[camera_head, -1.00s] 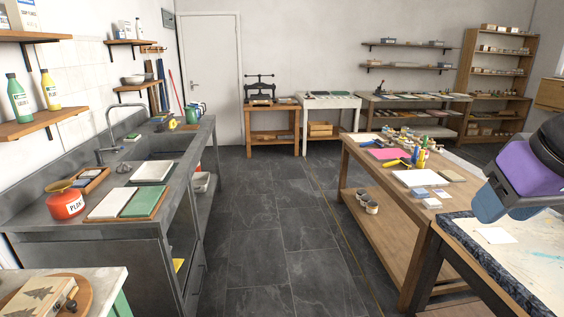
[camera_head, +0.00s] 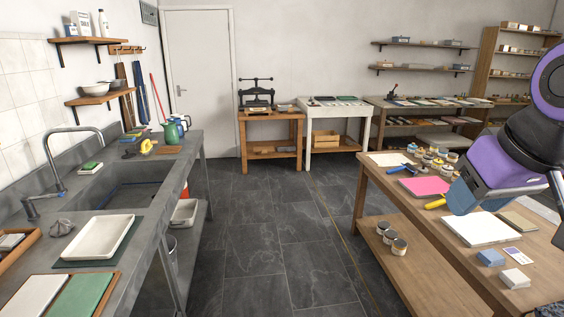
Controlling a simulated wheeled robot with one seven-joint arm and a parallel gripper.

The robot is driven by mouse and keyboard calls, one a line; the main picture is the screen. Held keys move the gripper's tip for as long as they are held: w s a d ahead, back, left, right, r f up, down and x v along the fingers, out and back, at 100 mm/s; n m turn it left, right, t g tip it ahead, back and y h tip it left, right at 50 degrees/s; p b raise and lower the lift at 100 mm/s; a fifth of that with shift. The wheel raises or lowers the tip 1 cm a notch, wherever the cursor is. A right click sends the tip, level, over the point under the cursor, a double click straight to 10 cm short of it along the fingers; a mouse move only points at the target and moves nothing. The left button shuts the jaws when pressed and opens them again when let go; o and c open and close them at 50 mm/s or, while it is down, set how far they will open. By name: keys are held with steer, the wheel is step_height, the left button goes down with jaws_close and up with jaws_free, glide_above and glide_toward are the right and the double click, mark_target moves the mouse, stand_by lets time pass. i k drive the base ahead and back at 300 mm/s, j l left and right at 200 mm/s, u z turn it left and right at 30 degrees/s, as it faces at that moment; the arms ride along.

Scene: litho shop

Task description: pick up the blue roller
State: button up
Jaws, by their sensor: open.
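A blue tool (camera_head: 401,168), which looks like the blue roller's handle, lies on the far left part of the wooden table (camera_head: 425,280) at right. It is small in this view, and its roller end is hard to make out. A pink sheet (camera_head: 424,186) lies just in front of it. My purple and blue arm hangs at the right edge, over the table's right side and apart from the blue tool. The fingers of my gripper do not show.
A yellow-handled tool (camera_head: 436,204), a white board (camera_head: 482,229) and several jars share the table. Jars (camera_head: 399,247) stand on its lower shelf. The sink counter (camera_head: 135,222) runs along the left. The dark floor (camera_head: 270,230) between is clear.

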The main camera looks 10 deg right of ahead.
mark_target(397, 169)
steer(key=i, duration=1.8)
steer(key=i+z, duration=0.2)
steer(key=i, duration=0.25)
steer(key=i+z, duration=0.25)
steer(key=i, duration=0.2)
steer(key=i+j+z, duration=0.2)
steer(key=i, duration=0.25)
steer(key=i+z, duration=0.25)
steer(key=z, duration=0.15)
steer(key=i+z, duration=0.35)
steer(key=i+j+z, duration=0.15)
steer(key=z, duration=0.25)
